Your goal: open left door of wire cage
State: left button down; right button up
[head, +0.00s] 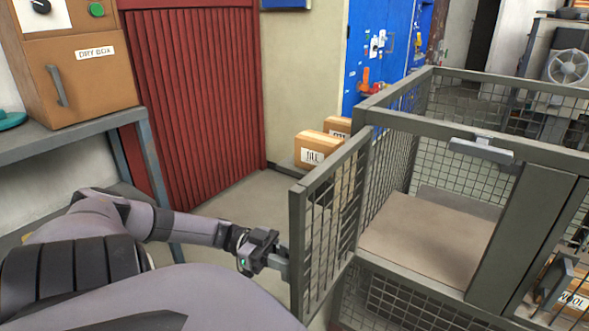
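The wire cage (448,130) stands at the right with a grey frame and mesh walls. Its left door (297,240) is a mesh panel swung outward from the cage's left front post, leaving an opening through which a brown board (425,240) shows inside. My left gripper (276,262) is at the door's free edge, on its left side, and seems to touch it. Its fingertips are partly hidden, so I cannot tell whether they are open or shut on anything. My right gripper is not clearly visible.
Cardboard boxes (318,148) stand behind the door. A grey bench (60,140) with a brown dry box (85,75) is at the left. A red ribbed door (200,100) and a blue cabinet (375,55) are behind. Clear floor lies left of the cage.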

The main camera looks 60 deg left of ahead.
pick_arm(q)
jog(key=shift+s+f, duration=0.15)
jog(key=shift+s, duration=0.05)
jog(key=c, duration=1.4)
grip_release()
jog(key=shift+o, duration=0.2)
